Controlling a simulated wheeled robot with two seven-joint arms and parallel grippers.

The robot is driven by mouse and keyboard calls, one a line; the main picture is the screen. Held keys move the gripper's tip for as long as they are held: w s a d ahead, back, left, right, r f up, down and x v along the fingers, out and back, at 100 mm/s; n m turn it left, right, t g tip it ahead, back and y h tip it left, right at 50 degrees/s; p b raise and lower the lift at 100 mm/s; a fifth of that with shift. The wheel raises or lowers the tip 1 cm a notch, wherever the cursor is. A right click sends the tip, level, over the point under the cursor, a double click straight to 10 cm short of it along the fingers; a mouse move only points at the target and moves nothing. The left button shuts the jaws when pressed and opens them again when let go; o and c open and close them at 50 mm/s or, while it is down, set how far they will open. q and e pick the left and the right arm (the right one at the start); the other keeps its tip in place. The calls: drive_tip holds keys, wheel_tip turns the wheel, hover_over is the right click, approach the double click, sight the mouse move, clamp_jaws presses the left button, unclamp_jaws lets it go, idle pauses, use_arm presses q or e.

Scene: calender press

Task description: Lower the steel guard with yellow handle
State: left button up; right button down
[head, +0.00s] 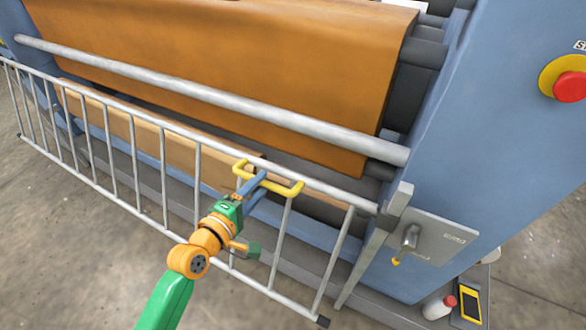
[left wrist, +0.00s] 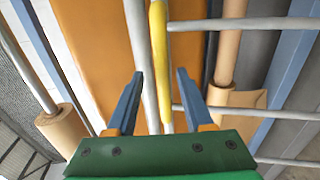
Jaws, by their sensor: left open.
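The steel guard (head: 197,178) is a frame of grey rails and bars along the front of the press in the head view. Its bars also show in the left wrist view (left wrist: 240,24). The yellow handle (head: 285,188) sits on its upper rail towards the right end. My left gripper (head: 256,185) is at the handle, its blue fingers open. In the left wrist view the handle (left wrist: 159,45) runs lengthwise between the two open fingers (left wrist: 159,78), with a gap on each side. Whether a finger touches it I cannot tell. My right gripper is not in view.
An orange sheet (head: 220,65) hangs behind a long grey bar (head: 215,97). The blue side housing (head: 480,150) carries a red stop button (head: 571,86) and a latch plate (head: 430,237). A white bottle (head: 438,307) and yellow device (head: 470,302) are at lower right. Bare floor (head: 60,240) lies in front.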

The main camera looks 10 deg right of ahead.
use_arm(q)
drive_tip(key=x, duration=0.3)
drive_tip(key=b+x, duration=0.1)
drive_tip(key=x, duration=0.2)
drive_tip(key=shift+a+f, duration=0.2)
drive_tip(key=shift+s, duration=0.1)
drive_tip(key=shift+c, duration=0.3)
drive_tip(key=c, duration=0.7)
drive_tip(key=shift+a+r, duration=0.1)
clamp_jaws()
